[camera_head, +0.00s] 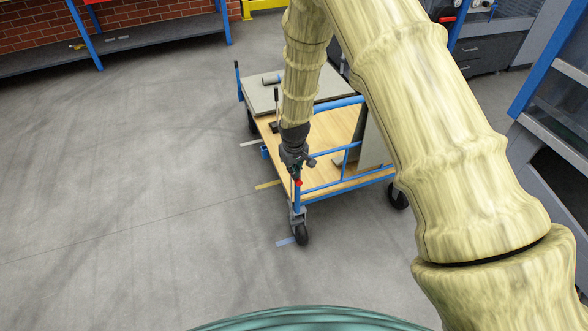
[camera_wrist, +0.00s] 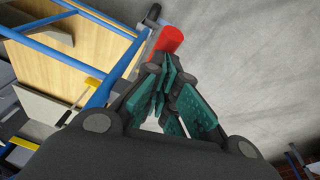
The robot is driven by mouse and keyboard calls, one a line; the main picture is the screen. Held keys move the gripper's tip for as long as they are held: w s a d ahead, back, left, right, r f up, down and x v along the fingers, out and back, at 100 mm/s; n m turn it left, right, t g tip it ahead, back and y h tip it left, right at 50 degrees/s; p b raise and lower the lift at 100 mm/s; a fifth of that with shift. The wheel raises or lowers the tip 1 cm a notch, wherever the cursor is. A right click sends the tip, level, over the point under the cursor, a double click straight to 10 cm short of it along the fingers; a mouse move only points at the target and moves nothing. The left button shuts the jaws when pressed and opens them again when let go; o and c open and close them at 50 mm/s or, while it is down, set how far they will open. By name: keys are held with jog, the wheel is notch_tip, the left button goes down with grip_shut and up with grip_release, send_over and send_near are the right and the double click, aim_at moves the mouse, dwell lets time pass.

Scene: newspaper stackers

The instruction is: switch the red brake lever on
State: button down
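The red brake lever (camera_head: 298,183) is at the near corner of a blue-framed cart (camera_head: 320,186), above a black caster wheel. In the wrist view the lever's red end (camera_wrist: 171,39) is just past my fingertips. My gripper (camera_head: 296,174) points down at this corner and partly covers the lever in the head view. In the wrist view the teal-padded fingers of my gripper (camera_wrist: 167,68) come together at the tips. The tips look very close to the red end; I cannot tell whether they touch it. The lever's base is mostly hidden.
The cart has a wooden deck (camera_head: 335,125) and a grey panel (camera_head: 262,95) on top. A blue-legged shelf (camera_head: 130,38) stands along the brick wall. Blue-framed racks and dark cabinets (camera_head: 485,52) stand at the right. The floor (camera_head: 120,190) left of the cart is clear.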

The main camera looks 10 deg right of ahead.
jog(key=shift+s+a+f, duration=0.1)
jog(key=shift+s+f, duration=0.3)
jog(key=shift+s, duration=0.05)
jog(key=s+r, duration=0.7)
jog(key=r, duration=0.2)
jog(key=shift+r, duration=0.2)
dwell(0.4)
jog(key=shift+s+a+f, duration=0.1)
jog(key=s+d+f+m+g, duration=0.1)
jog(key=s+d+f+m, duration=0.15)
jog(key=s+f, duration=1.35)
jog(key=s+d+f, duration=0.1)
jog(key=s+f, duration=0.1)
jog(key=s, duration=0.8)
jog(key=s+d+f+m+g, duration=0.1)
jog(key=s+d+f, duration=0.1)
jog(key=s, duration=0.8)
jog(key=shift+d+f, duration=0.15)
jog(key=shift+f, duration=0.4)
